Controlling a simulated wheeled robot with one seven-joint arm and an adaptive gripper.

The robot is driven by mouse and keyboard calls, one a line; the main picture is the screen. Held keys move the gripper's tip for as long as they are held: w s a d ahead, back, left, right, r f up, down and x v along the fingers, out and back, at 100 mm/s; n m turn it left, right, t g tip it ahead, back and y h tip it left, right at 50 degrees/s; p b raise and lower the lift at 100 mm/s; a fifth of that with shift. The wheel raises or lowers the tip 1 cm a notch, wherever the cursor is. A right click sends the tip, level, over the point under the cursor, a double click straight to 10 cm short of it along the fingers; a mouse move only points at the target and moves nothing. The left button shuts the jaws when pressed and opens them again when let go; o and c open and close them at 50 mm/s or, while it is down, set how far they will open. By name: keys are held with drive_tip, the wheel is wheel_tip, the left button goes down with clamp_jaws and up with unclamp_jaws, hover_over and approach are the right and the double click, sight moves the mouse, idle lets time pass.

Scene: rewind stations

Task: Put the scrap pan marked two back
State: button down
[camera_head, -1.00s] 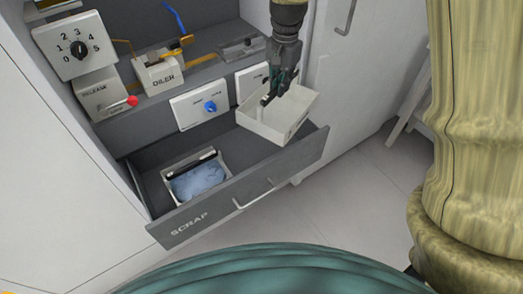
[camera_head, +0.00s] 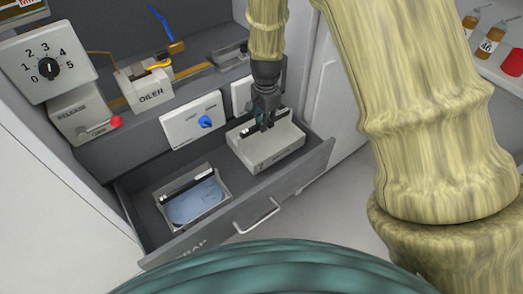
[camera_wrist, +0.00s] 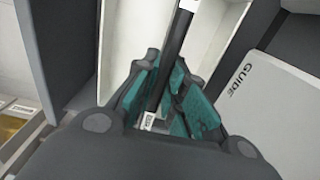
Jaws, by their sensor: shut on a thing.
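A white scrap pan (camera_head: 268,152) with a black bar handle is at the right end of the open scrap drawer (camera_head: 224,223). My gripper (camera_head: 264,122) is shut on its handle from above. In the wrist view the fingers (camera_wrist: 165,95) close around the black handle (camera_wrist: 178,45), with the white pan (camera_wrist: 128,40) below. I cannot tell whether the pan rests on the drawer floor or hangs just above it. I cannot read its mark. A second pan (camera_head: 167,218) with blue scrap in it sits in the left part of the drawer.
Behind the drawer are an oiler block (camera_head: 150,93), a release box (camera_head: 85,112) with a red knob, a dial panel (camera_head: 48,66) and a panel with a blue knob (camera_head: 194,121). Drawer floor between the pans is clear. A shelf with bottles (camera_head: 489,42) is at far right.

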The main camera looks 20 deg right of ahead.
hover_over(263, 144)
wheel_tip(263, 144, down, 5)
drive_tip(key=shift+a+f, duration=0.1)
drive_tip(key=shift+f, duration=2.35)
drive_tip(key=c, duration=1.5)
unclamp_jaws()
wheel_tip(263, 144, up, 12)
drive_tip(key=shift+r, duration=0.15)
